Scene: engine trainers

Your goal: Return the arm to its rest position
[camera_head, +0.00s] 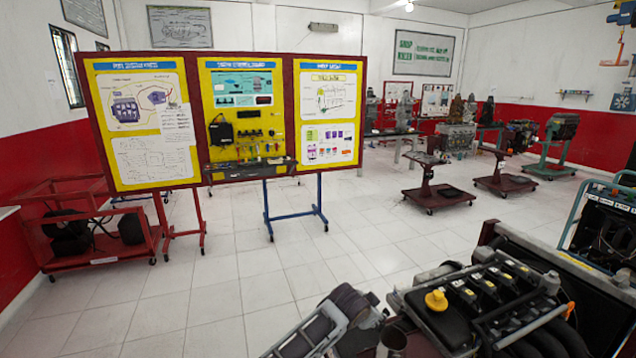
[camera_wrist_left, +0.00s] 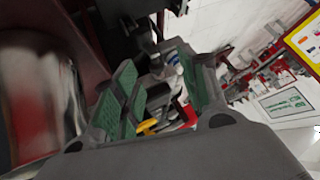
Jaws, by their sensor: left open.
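My left gripper (camera_wrist_left: 158,92) is open, with green pads on its spread fingers and nothing held between them. In the head view, grey and dark parts at the bottom centre (camera_head: 325,322) appear to be the end of my left arm, beside the engine and apart from its yellow cap. The engine (camera_head: 470,310) has a black top and a yellow cap (camera_head: 436,300). Yellow also shows beyond the fingers in the wrist view (camera_wrist_left: 147,127). My right gripper is not in view.
A red-framed display board (camera_head: 222,130) on blue and red legs stands ahead. A red cart (camera_head: 95,235) is at the left. Wheeled engine stands (camera_head: 437,190) are further back. A blue-framed unit (camera_head: 605,225) is at the right edge. The tiled floor (camera_head: 250,285) in the middle is clear.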

